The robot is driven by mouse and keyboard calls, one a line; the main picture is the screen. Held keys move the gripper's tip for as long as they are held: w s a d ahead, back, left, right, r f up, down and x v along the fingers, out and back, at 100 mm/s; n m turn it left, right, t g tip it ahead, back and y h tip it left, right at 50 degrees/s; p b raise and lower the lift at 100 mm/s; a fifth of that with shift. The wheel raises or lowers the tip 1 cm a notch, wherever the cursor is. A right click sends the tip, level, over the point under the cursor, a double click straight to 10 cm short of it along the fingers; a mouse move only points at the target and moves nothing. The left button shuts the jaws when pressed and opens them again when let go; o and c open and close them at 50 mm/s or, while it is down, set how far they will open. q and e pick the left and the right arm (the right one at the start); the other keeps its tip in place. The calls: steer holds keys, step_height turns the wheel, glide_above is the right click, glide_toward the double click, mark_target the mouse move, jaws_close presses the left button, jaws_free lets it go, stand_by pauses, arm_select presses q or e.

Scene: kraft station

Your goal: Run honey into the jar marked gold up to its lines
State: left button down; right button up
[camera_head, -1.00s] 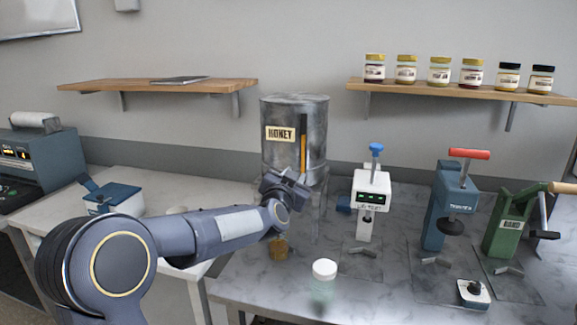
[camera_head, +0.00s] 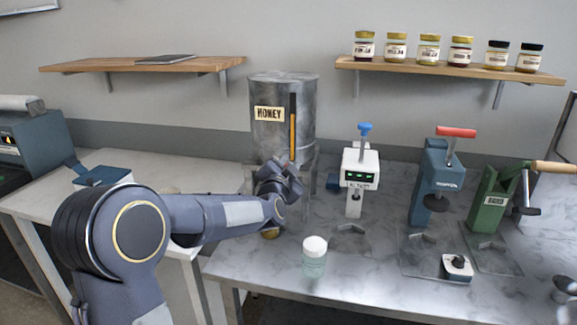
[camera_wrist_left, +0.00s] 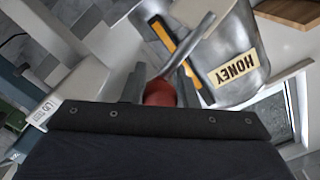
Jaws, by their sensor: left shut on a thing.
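The metal honey tank (camera_head: 264,136) stands on a stand at the back of the marble table, with a HONEY label and an amber sight strip. My left gripper (camera_head: 285,178) is at the tank's lower front. In the left wrist view it is shut on a red knob (camera_wrist_left: 160,92) at the end of a grey lever; the tank (camera_wrist_left: 245,45) is behind it. Below my left arm, a small amber part of a jar (camera_head: 270,235) shows; my arm hides the rest, so its marking and fill level cannot be read. My right gripper is not in view.
A clear jar with a white lid (camera_head: 314,258) stands at the table's front. A white device with a blue knob (camera_head: 360,168), a blue press (camera_head: 437,185) and a green crank press (camera_head: 488,205) stand to the right. Several filled jars line the right shelf (camera_head: 450,69).

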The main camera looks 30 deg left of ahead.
arm_select(q)
steer(key=c, duration=1.1)
jaws_free()
steer(key=shift+s, duration=0.1)
steer(key=b+v, duration=0.1)
steer(key=v, duration=0.6)
steer(key=shift+s+d, duration=0.15)
steer(key=shift+s, duration=0.2)
